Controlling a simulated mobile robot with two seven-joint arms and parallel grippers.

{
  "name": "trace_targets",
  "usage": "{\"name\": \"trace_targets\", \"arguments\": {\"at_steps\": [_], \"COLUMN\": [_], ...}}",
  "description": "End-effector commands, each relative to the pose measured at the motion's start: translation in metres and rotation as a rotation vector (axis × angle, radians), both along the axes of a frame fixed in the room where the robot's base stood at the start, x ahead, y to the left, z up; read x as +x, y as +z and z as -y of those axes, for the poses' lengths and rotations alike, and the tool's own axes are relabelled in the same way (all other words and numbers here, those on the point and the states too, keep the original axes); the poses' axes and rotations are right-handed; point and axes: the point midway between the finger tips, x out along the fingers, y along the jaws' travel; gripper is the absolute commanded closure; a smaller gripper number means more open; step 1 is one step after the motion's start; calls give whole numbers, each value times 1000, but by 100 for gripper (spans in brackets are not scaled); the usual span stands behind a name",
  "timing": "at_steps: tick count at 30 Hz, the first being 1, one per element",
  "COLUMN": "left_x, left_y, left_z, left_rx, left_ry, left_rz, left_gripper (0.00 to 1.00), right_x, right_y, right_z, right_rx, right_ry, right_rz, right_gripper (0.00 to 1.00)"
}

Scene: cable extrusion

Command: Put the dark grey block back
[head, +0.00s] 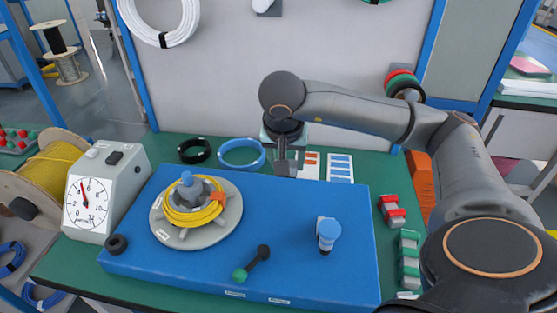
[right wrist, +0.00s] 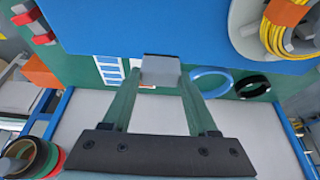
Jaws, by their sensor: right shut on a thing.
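My right gripper (head: 288,158) is shut on the dark grey block (head: 286,169), just behind the back edge of the blue board (head: 320,200). In the right wrist view the block (right wrist: 161,70) sits between the two fingertips (right wrist: 160,85), beyond the board's edge. I cannot tell whether the block touches the table under it. My left gripper is not in view.
A yellow cable coil (head: 194,208) sits on a round grey plate on the board. A black ring (head: 195,150) and a blue ring (head: 241,154) lie left of my gripper. White label cards (head: 339,167) lie to its right. A dial box (head: 100,195) stands at left.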

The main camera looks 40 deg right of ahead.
Motion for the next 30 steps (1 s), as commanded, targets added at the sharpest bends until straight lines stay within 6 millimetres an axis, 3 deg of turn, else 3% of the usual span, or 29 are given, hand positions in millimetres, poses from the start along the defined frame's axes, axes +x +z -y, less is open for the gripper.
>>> {"name": "trace_targets", "arguments": {"at_steps": [12,18,30], "left_x": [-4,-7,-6], "left_y": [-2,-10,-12], "left_z": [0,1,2], "left_rx": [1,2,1], "left_ry": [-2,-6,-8], "left_rz": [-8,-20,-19], "left_gripper": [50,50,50], "right_x": [72,96,111], "right_y": [-39,-77,-108], "right_z": [48,64,73], "right_rx": [2,1,0], "right_ry": [-5,-2,1], "right_rz": [-1,-4,-5], "right_gripper": [90,90,90]}}
